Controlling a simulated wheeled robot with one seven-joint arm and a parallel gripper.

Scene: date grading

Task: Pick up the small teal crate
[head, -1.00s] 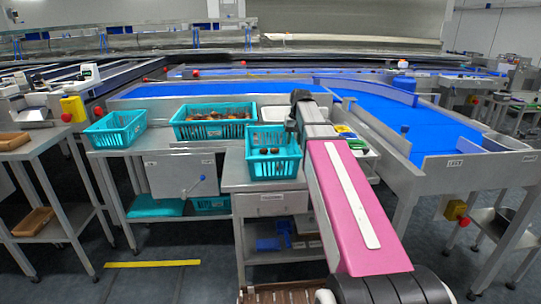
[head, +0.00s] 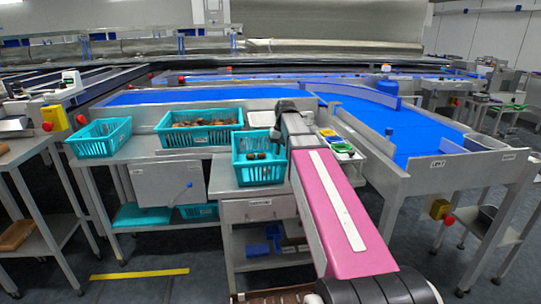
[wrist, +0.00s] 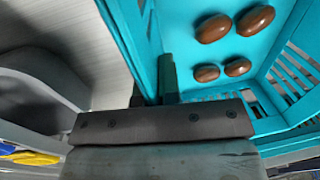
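The small teal crate (head: 258,172) stands on the metal table, with several brown dates in it. My gripper (head: 279,134) is at the crate's back right rim, reaching down from above. In the wrist view my gripper (wrist: 153,90) has its fingers close together with the crate's wall (wrist: 125,35) between them. One finger is inside the crate and the other is outside, mostly hidden. The gripper looks shut on the wall. The crate is level and appears to rest on the table.
A larger teal crate of dates (head: 199,140) stands behind left, and an empty-looking teal crate (head: 100,150) farther left. A white tray (head: 262,118) lies behind the small crate. Coloured items (head: 340,148) lie right of my arm. A blue conveyor (head: 420,130) runs at the right.

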